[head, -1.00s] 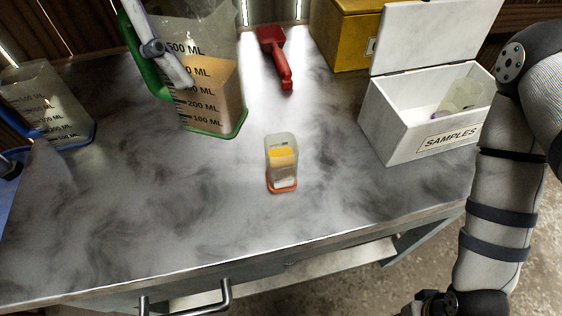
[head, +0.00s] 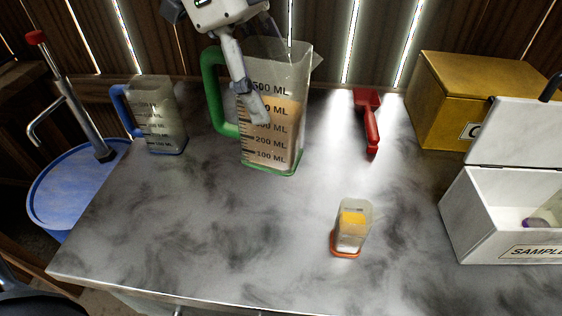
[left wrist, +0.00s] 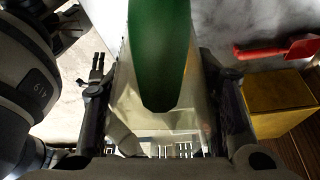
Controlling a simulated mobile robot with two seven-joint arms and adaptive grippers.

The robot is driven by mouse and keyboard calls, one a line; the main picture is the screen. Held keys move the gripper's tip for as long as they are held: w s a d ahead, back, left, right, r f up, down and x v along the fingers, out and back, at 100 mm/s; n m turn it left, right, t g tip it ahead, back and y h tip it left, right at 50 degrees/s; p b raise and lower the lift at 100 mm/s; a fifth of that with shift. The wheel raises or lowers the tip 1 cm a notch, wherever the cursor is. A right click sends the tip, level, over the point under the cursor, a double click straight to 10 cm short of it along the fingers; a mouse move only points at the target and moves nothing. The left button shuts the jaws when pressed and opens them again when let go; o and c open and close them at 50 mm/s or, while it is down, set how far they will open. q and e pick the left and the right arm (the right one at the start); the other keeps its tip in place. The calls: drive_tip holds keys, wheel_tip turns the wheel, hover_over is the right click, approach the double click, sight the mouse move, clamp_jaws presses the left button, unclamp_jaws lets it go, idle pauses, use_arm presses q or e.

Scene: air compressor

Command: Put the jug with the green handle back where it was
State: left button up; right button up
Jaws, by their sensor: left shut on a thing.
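The jug with the green handle (head: 272,150) is clear, marked in ML and holds a tan liquid. It stands upright at the back of the marbled table, in the head view; whether its green base touches the top is hard to tell. My left gripper (head: 250,100) comes down from above and is shut on the jug, one finger showing at its left front by the handle. In the left wrist view the green handle (left wrist: 160,50) lies between the two fingers, with the clear jug wall behind it.
A blue-handled jug (head: 160,125) stands to the left, near a blue drum (head: 65,190). A small orange-based cup (head: 350,230), a red tool (head: 368,125), a yellow box (head: 460,95) and an open white samples box (head: 495,220) are to the right. The table's front left is clear.

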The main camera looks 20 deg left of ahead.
use_arm(q)
drive_tip(key=w+a+f+n+t, duration=0.1)
drive_tip(key=w+a+f+n, duration=0.1)
drive_tip(key=w+a+f, duration=0.6)
drive_tip(key=w+f, duration=0.1)
drive_tip(key=w, duration=0.2)
drive_tip(key=shift+w+a+f+n, duration=0.25)
drive_tip(key=shift+w+a+n, duration=0.05)
drive_tip(key=shift+a, duration=0.05)
drive_tip(key=shift+w+a+f, duration=0.1)
drive_tip(key=shift+f, duration=1.6)
drive_tip(key=o, duration=1.3)
drive_tip(key=shift+f, duration=0.15)
drive_tip(key=shift+c, duration=0.2)
